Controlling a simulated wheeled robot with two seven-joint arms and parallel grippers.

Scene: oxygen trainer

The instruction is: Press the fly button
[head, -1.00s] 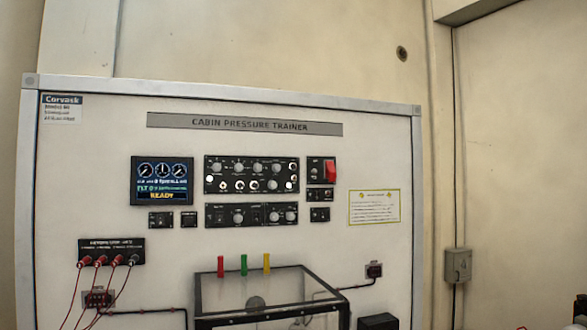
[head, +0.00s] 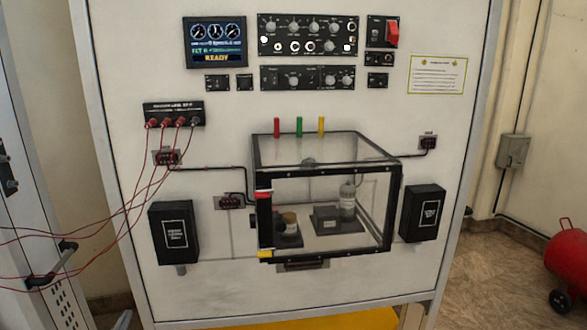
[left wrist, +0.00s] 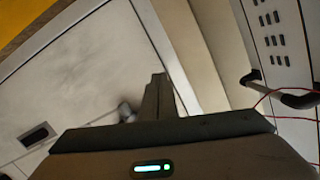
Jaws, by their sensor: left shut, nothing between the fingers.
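The trainer panel (head: 225,120) stands upright in front of me with a lit screen (head: 215,42) reading READY at its upper left. Two small control plates (head: 217,83) sit below the screen; the right one (head: 244,82) looks like a single dark button. Two wider knob panels, the upper one (head: 308,35) and the lower one (head: 306,78), are to the right. The labels are too small to tell which control is the fly button. My left gripper (left wrist: 158,80) shows in the left wrist view, shut and empty, with no button near its fingertips. No gripper is visible in the head view.
A clear chamber with a black frame (head: 396,205) juts out from the panel's lower middle. Red leads hang from the jack box (head: 173,112) toward the left. Black boxes (head: 174,232) flank the chamber. A red tank (head: 568,260) stands at far right.

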